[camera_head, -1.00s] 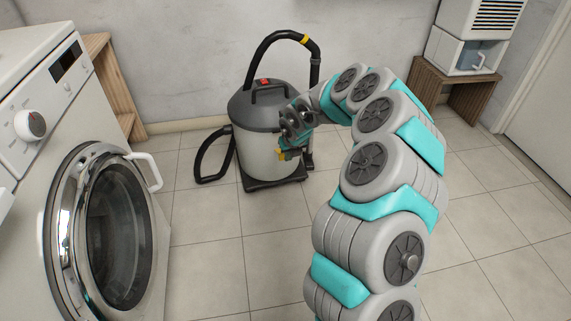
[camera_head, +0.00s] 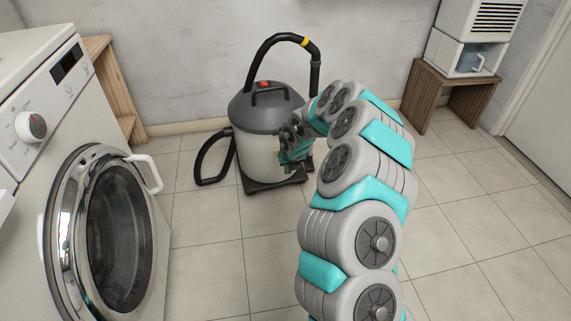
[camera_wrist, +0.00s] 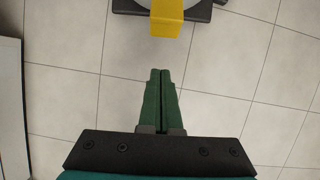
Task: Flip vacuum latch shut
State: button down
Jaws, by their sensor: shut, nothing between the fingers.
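The vacuum (camera_head: 256,152) stands upright on the floor, with a light drum, a dark lid (camera_head: 250,112) and a red button on top. Its yellow latch (camera_wrist: 166,18) shows at the top edge of the wrist view, sticking out from the vacuum. Part of the vacuum's dark base shows behind it there. My gripper (camera_wrist: 160,73) is shut, its green fingers together and empty. Its tips point toward the latch, with a gap of floor between them in the picture. In the head view my wrist covers the drum's right side, and the latch is hidden.
A washing machine (camera_head: 30,195) with a round door (camera_head: 118,235) standing out stands at the left. A wooden stand (camera_head: 458,95) carrying a white appliance is at the back right. The black hose (camera_head: 212,160) loops beside the vacuum. Tiled floor around it is clear.

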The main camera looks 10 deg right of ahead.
jog(key=w, duration=0.4)
jog(key=shift+a+f, duration=0.1)
jog(key=shift+f, duration=0.3)
jog(key=shift+s+a+r, duration=0.1)
jog(key=shift+r, duration=0.05)
dwell(0.4)
